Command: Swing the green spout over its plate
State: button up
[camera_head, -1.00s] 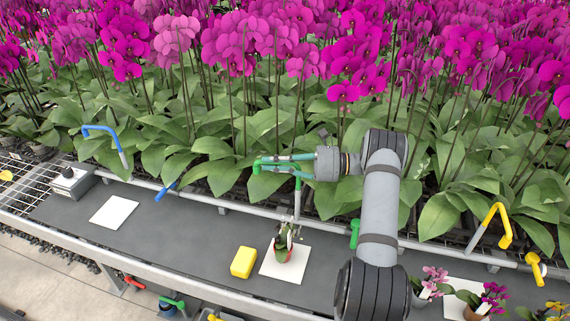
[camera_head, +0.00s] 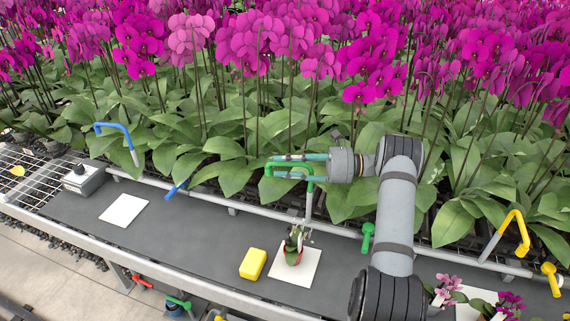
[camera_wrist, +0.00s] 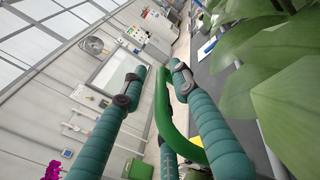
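The green spout (camera_head: 309,187) rises from the rail behind the bench and bends over to the left, above leaves. Its plate (camera_head: 312,262) is a white square on the bench in front of it, bearing a small potted orchid (camera_head: 293,248). My gripper (camera_head: 276,166) reaches in from the right with its teal fingers along the spout's upper arm. The spout's free end is partly hidden by the fingers.
A green valve handle (camera_head: 367,237) stands right of the plate, a yellow block (camera_head: 253,263) left of it. A blue spout (camera_head: 118,129) and bare white plate (camera_head: 123,210) are left; a yellow spout (camera_head: 516,228) is right. Dense orchids fill the back.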

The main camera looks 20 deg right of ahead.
notch_tip(320, 180, up, 10)
dwell(0.5)
